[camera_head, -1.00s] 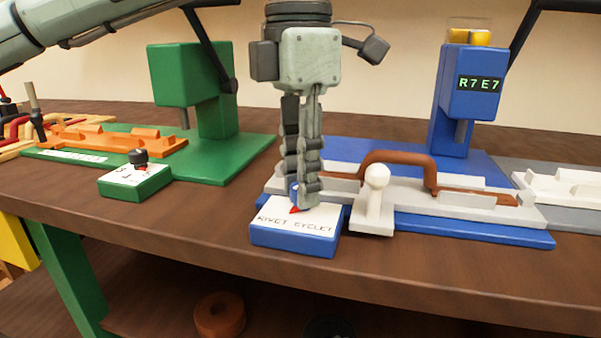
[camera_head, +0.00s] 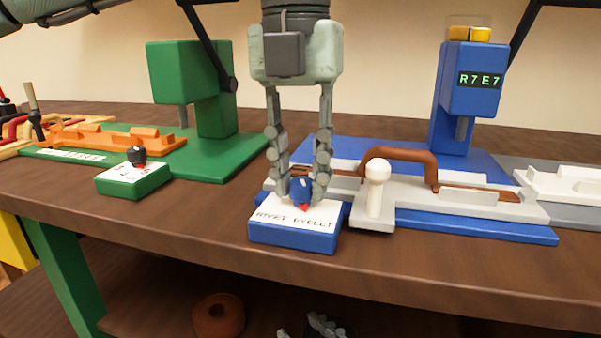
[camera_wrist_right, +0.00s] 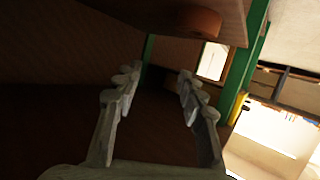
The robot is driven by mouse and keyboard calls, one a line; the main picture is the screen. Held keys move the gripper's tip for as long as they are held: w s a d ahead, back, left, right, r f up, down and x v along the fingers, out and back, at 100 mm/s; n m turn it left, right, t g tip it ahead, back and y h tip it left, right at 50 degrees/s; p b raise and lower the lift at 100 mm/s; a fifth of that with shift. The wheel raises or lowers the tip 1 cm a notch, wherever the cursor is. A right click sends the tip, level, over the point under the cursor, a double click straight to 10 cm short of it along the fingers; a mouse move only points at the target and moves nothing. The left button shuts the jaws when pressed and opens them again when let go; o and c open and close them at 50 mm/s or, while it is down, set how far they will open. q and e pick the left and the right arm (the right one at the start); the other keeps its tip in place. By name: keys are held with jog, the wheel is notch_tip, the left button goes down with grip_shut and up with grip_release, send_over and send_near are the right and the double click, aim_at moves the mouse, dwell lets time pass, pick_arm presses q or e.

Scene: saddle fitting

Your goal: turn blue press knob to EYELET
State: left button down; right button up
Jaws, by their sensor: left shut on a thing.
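The blue press knob (camera_head: 301,188) with a red pointer tip stands on a blue box (camera_head: 290,238) whose white top reads RIVET on the left and EYELET on the right. The red tip shows at the front of the knob, near the gap between the two words. My left gripper (camera_head: 302,190) points straight down and is shut on the knob, one finger on each side, hiding part of it. My right gripper (camera_head: 304,330) shows only in part at the bottom edge, below the table top. In the right wrist view its fingers (camera_wrist_right: 158,76) are apart with nothing between them.
Right of the box are a white ball-topped lever (camera_head: 377,188) and a brown handle-shaped piece (camera_head: 398,155) on the blue press's (camera_head: 470,85) grey fixture. A green press (camera_head: 215,100) with its own knob box (camera_head: 133,180) stands left. A brown ring (camera_head: 218,316) lies below.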

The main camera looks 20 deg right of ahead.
aim_at(298, 181)
pick_arm(q)
jog(key=shift+n, duration=1)
pick_arm(e)
jog(key=shift+w+a+r+t, duration=0.2)
jog(key=shift+a+r+t, duration=0.35)
jog(key=shift+r, duration=0.3)
pick_arm(q)
jog(key=c, duration=1.3)
grip_release()
jog(key=shift+o, duration=0.2)
notch_tip(298, 181, up, 12)
jog(key=shift+a, duration=0.15)
